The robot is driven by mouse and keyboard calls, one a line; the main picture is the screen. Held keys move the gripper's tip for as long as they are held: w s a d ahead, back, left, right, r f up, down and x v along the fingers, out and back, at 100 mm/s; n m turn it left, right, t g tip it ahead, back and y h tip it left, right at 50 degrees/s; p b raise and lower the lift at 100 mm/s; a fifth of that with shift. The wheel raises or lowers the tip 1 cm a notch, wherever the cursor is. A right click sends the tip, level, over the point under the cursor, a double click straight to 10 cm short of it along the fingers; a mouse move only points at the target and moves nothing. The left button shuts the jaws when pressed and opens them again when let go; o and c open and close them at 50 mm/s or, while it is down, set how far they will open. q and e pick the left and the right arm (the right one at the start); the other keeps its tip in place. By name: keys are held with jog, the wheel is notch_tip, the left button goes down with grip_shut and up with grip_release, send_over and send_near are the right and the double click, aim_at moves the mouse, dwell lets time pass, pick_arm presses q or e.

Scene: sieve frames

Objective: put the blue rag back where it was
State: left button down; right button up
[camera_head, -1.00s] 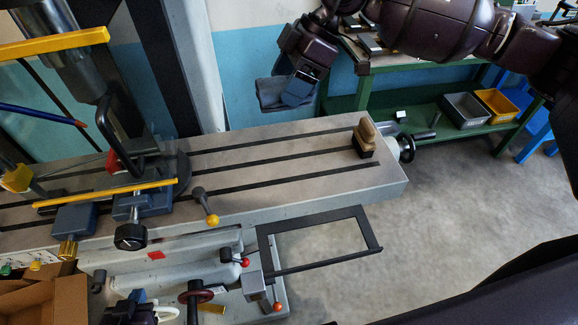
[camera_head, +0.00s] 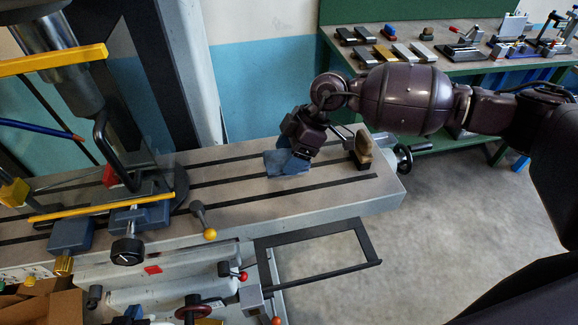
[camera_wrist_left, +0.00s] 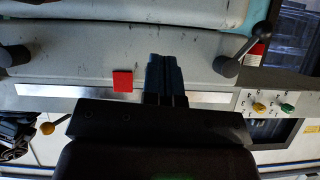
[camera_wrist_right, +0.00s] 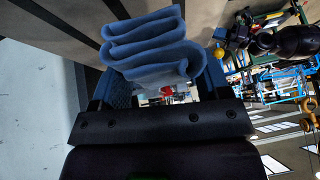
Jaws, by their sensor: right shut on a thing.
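The blue rag (camera_head: 278,164) is folded and held at the right part of the grey slotted machine table (camera_head: 235,175). My right gripper (camera_head: 297,160) points down over the table and is shut on it. In the right wrist view the rag (camera_wrist_right: 150,45) shows as stacked folds between the fingers (camera_wrist_right: 160,85). I cannot tell whether the rag touches the table top. My left gripper (camera_wrist_left: 165,80) has its fingers together with nothing between them, in front of the machine's grey front with a red square.
A wooden brush (camera_head: 363,146) stands near the table's right end, just right of my right gripper. The drill and clamp (camera_head: 140,205) crowd the table's left. A green bench (camera_head: 440,65) with several tools stands behind. A black frame (camera_head: 315,255) juts out in front.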

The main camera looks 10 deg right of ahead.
jog(key=shift+f, duration=2.25)
jog(key=o, duration=0.8)
jog(key=shift+d+r, duration=0.25)
jog(key=shift+r, duration=0.25)
jog(key=v, duration=1.1)
jog(key=shift+s, duration=0.1)
